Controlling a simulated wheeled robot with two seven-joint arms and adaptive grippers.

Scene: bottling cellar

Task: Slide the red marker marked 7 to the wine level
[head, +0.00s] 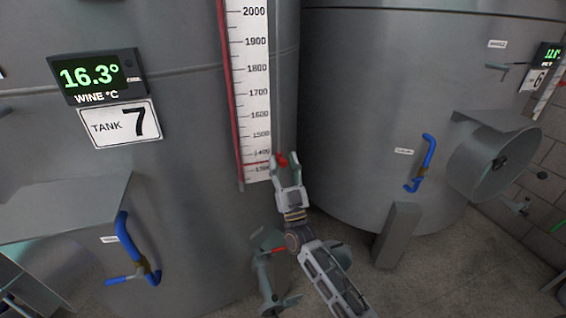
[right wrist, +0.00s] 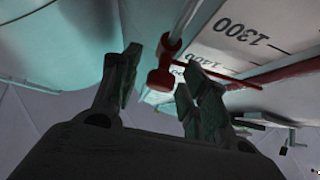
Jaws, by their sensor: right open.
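The red marker (head: 282,160) sits low on a thin rod at the right edge of the white level scale (head: 257,75) on tank 7. Its thin red pointer crosses the scale between 1300 and 1400. No 7 is readable on the marker itself. A red column (head: 229,90) runs up the scale's left side and out of the picture top; its upper end is not visible. My right gripper (head: 287,163) is open, with its fingers either side of the marker. In the right wrist view, the marker (right wrist: 161,78) shows between and beyond the open fingertips. My left gripper is not in view.
Tank 7 carries a sign (head: 120,124) and a temperature display (head: 98,77). A blue-handled valve (head: 128,245) projects at lower left. Another tank (head: 400,90) with a blue handle (head: 428,155) and round hatch (head: 490,160) stands right.

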